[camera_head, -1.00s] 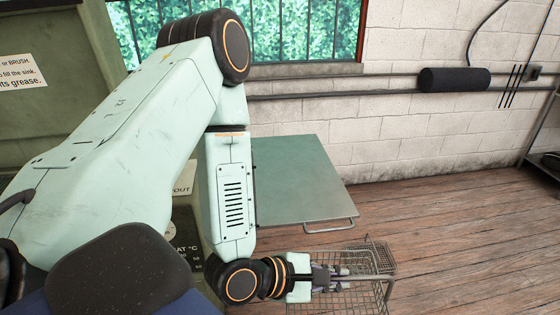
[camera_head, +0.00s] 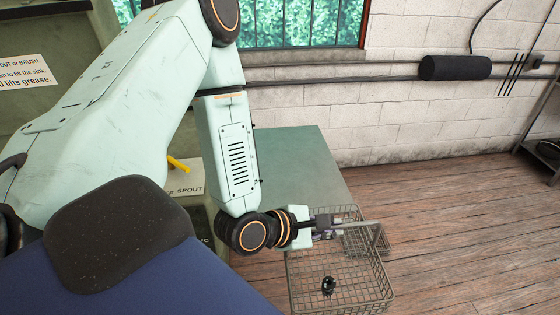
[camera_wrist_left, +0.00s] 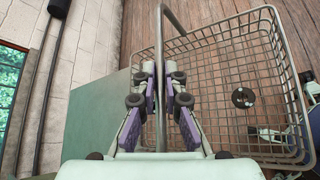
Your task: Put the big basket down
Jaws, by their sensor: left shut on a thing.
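The big basket (camera_head: 335,290) is grey wire mesh, open at the top, and hangs at the lower middle of the head view. My left gripper (camera_head: 328,224) is shut on its bar handle at the rim. In the left wrist view the handle bar runs between the two fingers (camera_wrist_left: 161,95), and the basket mesh (camera_wrist_left: 215,60) spreads to the right. A small dark round part (camera_head: 328,286) lies inside the basket; it also shows in the left wrist view (camera_wrist_left: 243,97).
A green flat-topped table (camera_head: 295,165) stands behind the basket by the wall, its visible top bare. A unit marked SPOUT (camera_head: 185,185) stands left. Wooden floor (camera_head: 460,230) at right is clear.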

